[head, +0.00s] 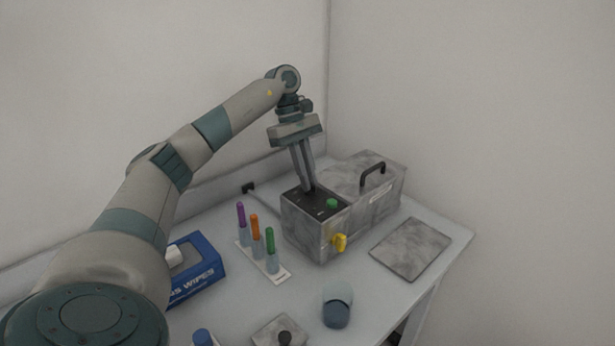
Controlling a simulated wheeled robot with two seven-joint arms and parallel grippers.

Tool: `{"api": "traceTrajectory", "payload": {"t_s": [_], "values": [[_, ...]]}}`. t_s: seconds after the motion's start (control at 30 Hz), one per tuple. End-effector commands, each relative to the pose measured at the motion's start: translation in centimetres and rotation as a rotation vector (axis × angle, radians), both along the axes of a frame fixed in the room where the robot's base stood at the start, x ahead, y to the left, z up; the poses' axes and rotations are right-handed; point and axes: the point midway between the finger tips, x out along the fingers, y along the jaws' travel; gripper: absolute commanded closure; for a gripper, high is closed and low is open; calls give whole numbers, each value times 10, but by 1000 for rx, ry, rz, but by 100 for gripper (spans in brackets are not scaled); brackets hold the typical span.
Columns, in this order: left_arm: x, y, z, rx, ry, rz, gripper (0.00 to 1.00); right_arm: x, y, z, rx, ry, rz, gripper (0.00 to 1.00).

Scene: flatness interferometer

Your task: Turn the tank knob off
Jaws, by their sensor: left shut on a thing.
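The tank (305,228) is a grey, mottled metal box near the back of the table, with a dark control panel (325,212) on top. My left gripper (310,188) points down at the far part of this panel. Its long fingers are shut on the tank knob, which they almost wholly hide, so I cannot read its turn position. A green round button or lamp (332,203) sits on the panel, right of the fingertips. A yellow tap (339,242) sticks out of the tank's front. My right gripper is not in view.
A grey lid with a black handle (373,174) adjoins the tank. A rack (262,262) with purple, orange and green-capped tubes stands left. A blue wipes box (198,268), a blue-grey cylinder (337,305) and a flat grey plate (411,248) lie around. Walls close off the back.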

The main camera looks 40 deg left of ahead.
Motion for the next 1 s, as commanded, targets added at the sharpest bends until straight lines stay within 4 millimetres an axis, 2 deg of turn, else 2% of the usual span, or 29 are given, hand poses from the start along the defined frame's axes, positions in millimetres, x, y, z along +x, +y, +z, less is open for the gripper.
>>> {"api": "traceTrajectory", "payload": {"t_s": [0.17, 0.2, 0.27, 0.67, 0.87, 1.0], "values": [[0, 1, 1, 2, -4, 2, 100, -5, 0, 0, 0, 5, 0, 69], [0, 1, 1, 1, -4, 2, 83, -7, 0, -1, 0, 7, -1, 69], [0, 1, 1, 1, -3, 1, 71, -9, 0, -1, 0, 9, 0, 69], [0, 1, 2, 1, -2, 2, 71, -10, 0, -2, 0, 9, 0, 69], [2, 6, 14, 1, -3, 2, 71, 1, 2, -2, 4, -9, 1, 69], [2, 13, 31, -1, -5, 3, 71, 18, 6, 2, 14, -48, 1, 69]]}}
